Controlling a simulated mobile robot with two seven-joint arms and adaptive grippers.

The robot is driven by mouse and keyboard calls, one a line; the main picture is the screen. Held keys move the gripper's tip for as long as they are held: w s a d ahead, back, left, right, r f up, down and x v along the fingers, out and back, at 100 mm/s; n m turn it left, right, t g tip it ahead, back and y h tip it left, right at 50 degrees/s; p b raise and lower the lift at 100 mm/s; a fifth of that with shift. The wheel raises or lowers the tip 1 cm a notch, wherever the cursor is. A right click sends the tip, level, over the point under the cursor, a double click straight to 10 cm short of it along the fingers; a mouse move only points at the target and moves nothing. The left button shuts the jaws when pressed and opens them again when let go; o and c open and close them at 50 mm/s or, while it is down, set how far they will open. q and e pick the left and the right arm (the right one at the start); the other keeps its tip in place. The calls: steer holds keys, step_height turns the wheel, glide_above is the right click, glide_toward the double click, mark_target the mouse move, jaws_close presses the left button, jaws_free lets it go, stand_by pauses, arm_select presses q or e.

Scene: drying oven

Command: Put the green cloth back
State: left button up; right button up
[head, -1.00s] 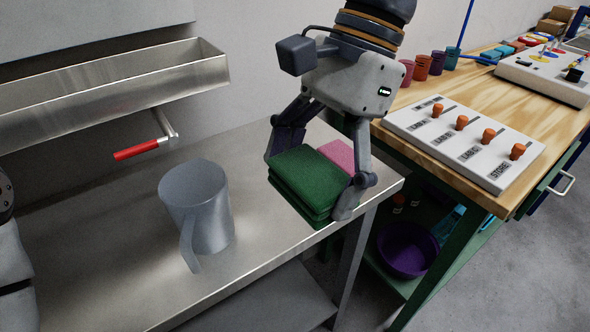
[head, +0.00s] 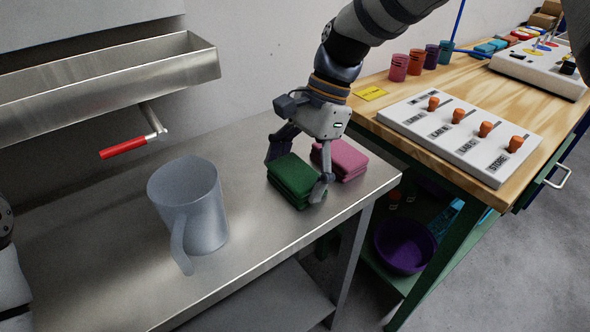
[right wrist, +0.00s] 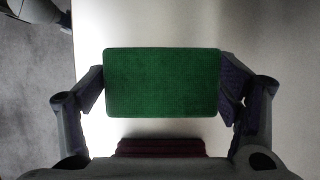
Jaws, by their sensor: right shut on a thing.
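The green cloth (head: 293,180), a folded stack, is on or just above the steel table beside the pink cloth (head: 347,158). My right gripper (head: 298,176) is shut on the green cloth, with one finger at each side. In the right wrist view the green cloth (right wrist: 161,83) sits squarely between the fingers, and a dark red edge (right wrist: 160,147) shows below it. Whether the cloth touches the table is hard to tell. My left gripper is not in view; only a part of my left arm shows at the left edge of the head view.
A grey metal jug (head: 190,208) stands on the steel table (head: 110,245) left of the cloths. A red-handled lever (head: 124,149) hangs under a steel trough (head: 110,80). A wooden bench with a switch panel (head: 460,135) and several coloured cups is at the right. A purple bowl (head: 404,246) sits below.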

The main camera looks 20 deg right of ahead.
steer(key=o, duration=1.2)
steer(key=shift+c, duration=0.2)
steer(key=v, duration=1.2)
steer(key=shift+a+r, duration=0.1)
